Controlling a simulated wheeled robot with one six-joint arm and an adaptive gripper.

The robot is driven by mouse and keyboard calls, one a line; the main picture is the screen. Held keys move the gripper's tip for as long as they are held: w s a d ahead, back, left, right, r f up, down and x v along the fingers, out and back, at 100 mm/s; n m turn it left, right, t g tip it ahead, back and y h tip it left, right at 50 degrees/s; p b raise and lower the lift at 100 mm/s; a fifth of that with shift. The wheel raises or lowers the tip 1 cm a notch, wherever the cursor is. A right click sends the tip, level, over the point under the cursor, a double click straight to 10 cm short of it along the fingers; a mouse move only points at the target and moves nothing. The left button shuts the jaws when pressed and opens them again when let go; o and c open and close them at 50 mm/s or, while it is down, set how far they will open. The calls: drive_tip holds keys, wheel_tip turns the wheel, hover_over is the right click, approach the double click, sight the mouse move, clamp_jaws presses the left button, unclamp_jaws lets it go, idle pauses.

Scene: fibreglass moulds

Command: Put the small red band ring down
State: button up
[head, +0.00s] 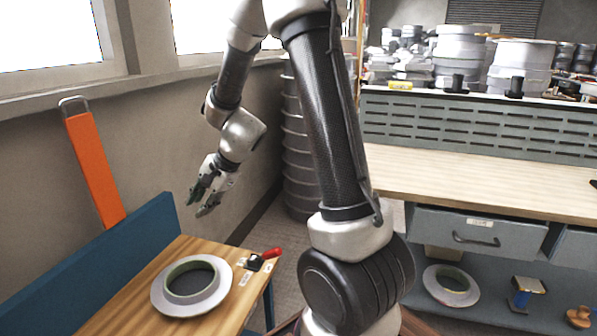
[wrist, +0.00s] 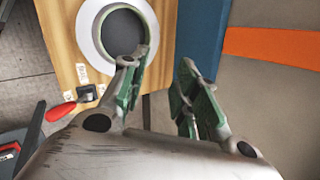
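I cannot make out a small red band ring in either view. My gripper (head: 203,197) hangs above and beyond the wooden bench in the head view. In the wrist view my gripper (wrist: 157,72) has its two green-padded fingers apart, with nothing seen between them. A pale flanged ring with a greenish inner band (head: 163,297) lies flat on the bench; it also shows in the wrist view (wrist: 89,40), ahead of and left of the fingers. A similar ring (head: 466,291) lies on the lower shelf at right.
The wooden bench (head: 118,318) has a red-handled clamp (head: 262,259) at its corner and a blue panel (head: 115,258) along its back. An orange bar (head: 95,165) leans by the wall. A long workbench (head: 480,180) at right has a clear top. Stacked moulds (head: 520,68) stand behind it.

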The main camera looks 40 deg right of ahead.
drive_tip(key=s+d+r+n+h, duration=0.1)
drive_tip(key=s+d+r+n, duration=0.3)
drive_tip(key=s+r+n, duration=0.6)
drive_tip(key=s+d+r+n+h, duration=0.2)
drive_tip(key=s+d+r, duration=0.1)
drive_tip(key=s, duration=0.5)
drive_tip(key=s+d+r+n+h, duration=0.1)
drive_tip(key=s+d+r+h, duration=0.1)
drive_tip(key=s+d, duration=0.3)
drive_tip(key=s, duration=0.4)
drive_tip(key=shift+d+r+n+g, duration=0.15)
drive_tip(key=shift+r+n+g, duration=0.15)
drive_tip(key=shift+r+n, duration=0.1)
